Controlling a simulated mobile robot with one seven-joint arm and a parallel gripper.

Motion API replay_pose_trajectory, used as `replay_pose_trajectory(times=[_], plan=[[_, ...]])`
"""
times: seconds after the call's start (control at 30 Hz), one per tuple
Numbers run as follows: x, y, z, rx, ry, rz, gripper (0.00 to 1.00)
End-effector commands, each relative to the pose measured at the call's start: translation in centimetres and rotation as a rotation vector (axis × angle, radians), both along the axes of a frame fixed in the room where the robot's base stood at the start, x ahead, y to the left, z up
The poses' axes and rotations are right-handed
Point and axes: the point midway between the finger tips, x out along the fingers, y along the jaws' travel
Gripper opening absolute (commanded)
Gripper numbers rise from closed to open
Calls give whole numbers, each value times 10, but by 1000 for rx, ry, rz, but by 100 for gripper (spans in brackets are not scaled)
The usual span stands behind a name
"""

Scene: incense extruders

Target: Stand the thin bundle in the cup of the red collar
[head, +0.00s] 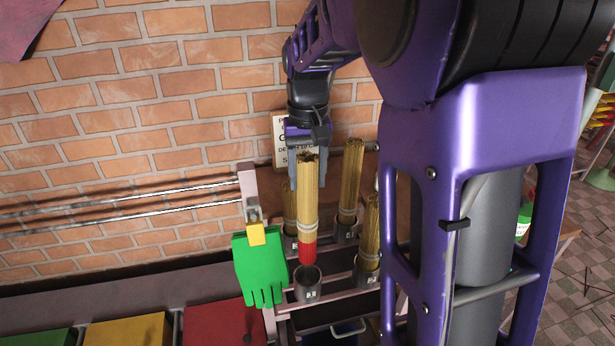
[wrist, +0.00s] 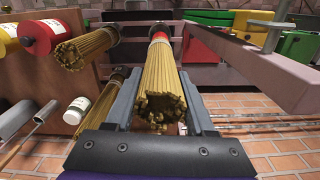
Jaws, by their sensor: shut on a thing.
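My gripper (head: 307,178) is shut on an upright bundle of tan sticks (head: 307,205) with a pale tie band and a red lower end (head: 308,253). In the wrist view the bundle (wrist: 160,80) lies between both fingers, with its red end (wrist: 159,36) farthest away. In the head view the red end is just above or at the back rim of a grey metal cup (head: 308,289) with a small label. I cannot tell whether it has entered the cup. No red collar shows clearly on this cup.
Other bundles stand in cups behind and to the right (head: 349,190) (head: 369,235), close to the held one. A green glove-shaped piece (head: 260,268) hangs at left. A red cylinder (wrist: 40,34) shows in the wrist view. Green, yellow and red bins (head: 222,325) line the lower left.

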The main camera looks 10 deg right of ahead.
Motion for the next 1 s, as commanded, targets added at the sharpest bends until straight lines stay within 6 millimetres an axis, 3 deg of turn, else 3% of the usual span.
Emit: replay_pose_trajectory(times=[0.7,1.0], plan=[[0,0,60,0,-2,0,0],[0,0,64,0,-1,0,0]])
